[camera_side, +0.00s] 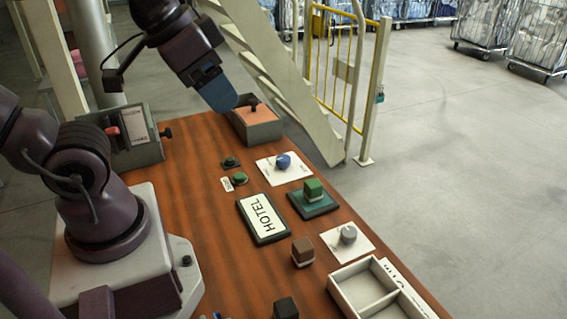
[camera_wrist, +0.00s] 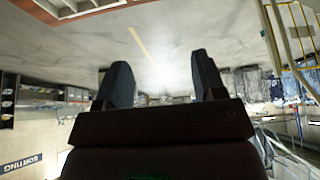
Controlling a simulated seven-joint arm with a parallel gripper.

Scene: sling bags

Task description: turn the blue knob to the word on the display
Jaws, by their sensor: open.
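The blue knob (camera_side: 283,161) sits on a white plate (camera_side: 270,175) near the far right side of the wooden table. The display (camera_side: 263,217) is a dark-framed white panel lying on the table, and it reads "HOTEL". My gripper (camera_side: 224,103) is raised above the far end of the table, to the upper left of the blue knob and apart from it. In the wrist view its two fingers (camera_wrist: 163,82) are spread with nothing between them. The wrist view looks out over the floor and shows neither knob nor display. Any words around the knob are too small to read.
A grey knob (camera_side: 348,234) sits on another white plate. A green block (camera_side: 313,189) on a green base, a brown block (camera_side: 302,251), green buttons (camera_side: 239,178), an open box (camera_side: 257,132) and a white divided tray (camera_side: 345,291) also stand on the table (camera_side: 190,215).

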